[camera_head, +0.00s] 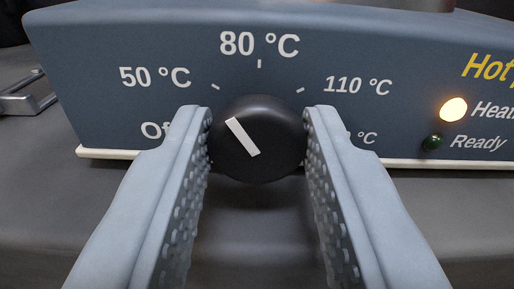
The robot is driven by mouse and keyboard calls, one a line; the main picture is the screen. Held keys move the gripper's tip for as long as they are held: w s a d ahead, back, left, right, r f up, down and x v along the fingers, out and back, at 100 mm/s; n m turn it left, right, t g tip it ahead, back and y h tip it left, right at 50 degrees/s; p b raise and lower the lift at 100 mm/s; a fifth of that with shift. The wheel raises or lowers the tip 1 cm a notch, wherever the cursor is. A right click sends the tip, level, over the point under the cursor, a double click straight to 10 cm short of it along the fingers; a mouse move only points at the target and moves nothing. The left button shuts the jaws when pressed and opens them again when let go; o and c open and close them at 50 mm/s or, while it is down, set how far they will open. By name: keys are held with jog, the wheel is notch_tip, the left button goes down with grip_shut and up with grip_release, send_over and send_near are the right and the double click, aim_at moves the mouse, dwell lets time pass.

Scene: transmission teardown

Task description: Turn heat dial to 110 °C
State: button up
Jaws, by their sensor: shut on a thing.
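The heat dial (275,125) is a round black knob with a white pointer bar, on a blue-grey control panel (330,40). The bar is tilted, with its upper end toward the upper left, near the tick by 50 °C. Labels 50 °C, 80 °C and 110 °C ring the dial; the 110 °C label (357,85) is at the upper right. My gripper (257,140) is shut on the dial, one finger on its left side and one on its right. The fingers partly cover the "Off" label and another °C label at the lower right.
A heating lamp (453,109) glows warm yellow-white on the panel at the right. The green Ready lamp (432,142) below it looks dark. A metal handle or latch (25,98) is at the far left. A grey surface (258,225) lies below the panel.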

jog(key=m, duration=0.4)
jog(key=shift+s+f+m, duration=0.1)
jog(key=shift+f+m, duration=0.05)
jog(key=shift+m, duration=0.15)
jog(key=m, duration=0.4)
jog(key=shift+m, duration=0.3)
jog(key=m, duration=0.4)
jog(key=shift+m, duration=2.5)
jog(key=o, duration=0.7)
jog(key=s, duration=1.7)
jog(key=shift+s+d, duration=0.2)
jog(key=shift+d, duration=0.1)
